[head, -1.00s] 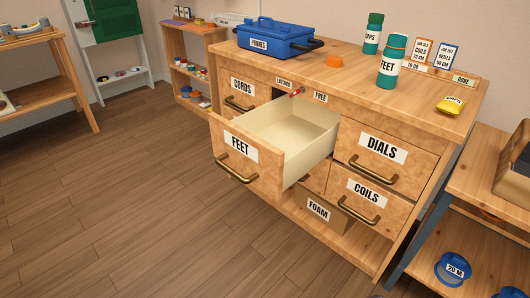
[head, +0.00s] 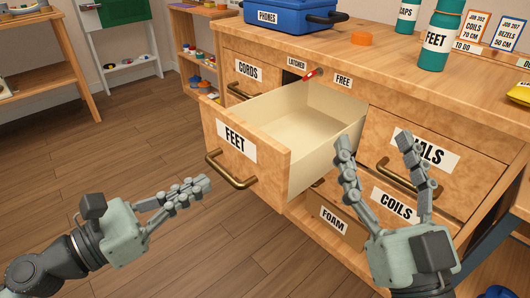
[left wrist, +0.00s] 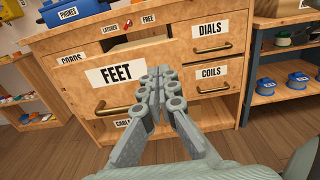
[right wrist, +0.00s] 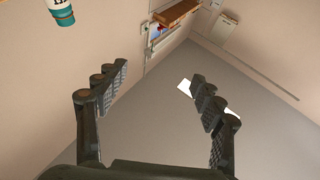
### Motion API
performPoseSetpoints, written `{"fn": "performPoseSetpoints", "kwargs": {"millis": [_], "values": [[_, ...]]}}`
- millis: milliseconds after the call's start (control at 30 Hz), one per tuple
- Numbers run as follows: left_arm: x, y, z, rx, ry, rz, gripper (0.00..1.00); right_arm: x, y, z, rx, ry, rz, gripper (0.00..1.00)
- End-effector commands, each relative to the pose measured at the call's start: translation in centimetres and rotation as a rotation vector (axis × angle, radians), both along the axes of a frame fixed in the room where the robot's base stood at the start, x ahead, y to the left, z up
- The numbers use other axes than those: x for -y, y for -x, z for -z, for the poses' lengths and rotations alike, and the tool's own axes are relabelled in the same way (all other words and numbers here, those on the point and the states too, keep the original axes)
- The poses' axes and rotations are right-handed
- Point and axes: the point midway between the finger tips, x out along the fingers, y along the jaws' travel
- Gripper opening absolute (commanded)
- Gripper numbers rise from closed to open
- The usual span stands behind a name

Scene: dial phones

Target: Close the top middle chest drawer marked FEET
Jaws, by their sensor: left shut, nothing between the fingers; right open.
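The wooden drawer marked FEET (head: 240,146) stands pulled out of the top middle of the chest. Its pale inside (head: 300,125) looks empty where I can see it. Its brass handle (head: 230,172) is on the front panel. My left gripper (head: 205,184) is shut and empty, just in front of that handle in the head view; I cannot tell whether it touches. In the left wrist view the gripper (left wrist: 160,78) overlaps the right part of the FEET front (left wrist: 118,75). My right gripper (head: 375,145) is open and empty, raised before the DIALS drawer (head: 435,150).
A red latch (head: 310,75) sits between the LATCHED and FREE labels above the drawer. A blue PHONES box (head: 290,15), an orange piece (head: 361,38) and a teal FEET bottle (head: 437,40) stand on the chest top. The floor left of the chest is clear.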

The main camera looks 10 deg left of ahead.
Motion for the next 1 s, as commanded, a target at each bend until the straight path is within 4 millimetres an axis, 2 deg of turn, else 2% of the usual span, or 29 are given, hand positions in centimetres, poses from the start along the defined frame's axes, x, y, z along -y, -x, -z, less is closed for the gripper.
{"fn": "performPoseSetpoints", "kwargs": {"millis": [167, 333, 533, 767, 1000], "values": [[1.4, -1.8, -0.6, 0.006, -0.007, 0.005, 0.00, -0.5, -0.7, 2.1, -0.162, 0.060, -0.008, 0.68], [1.9, -2.5, -0.3, 0.002, -0.005, 0.001, 0.00, 0.5, -2.0, 5.7, -0.313, 0.139, 0.023, 0.68], [2.7, -3.5, -0.3, 0.003, -0.007, 0.002, 0.00, 2.2, -2.5, 9.9, -0.495, 0.225, 0.060, 0.68], [3.6, -4.6, -0.2, 0.004, -0.006, 0.000, 0.00, 4.6, -2.1, 14.3, -0.702, 0.312, 0.105, 0.68], [4.5, -5.8, -0.3, 0.004, -0.006, 0.001, 0.00, 7.6, -0.6, 18.4, -0.912, 0.391, 0.156, 0.68]]}}
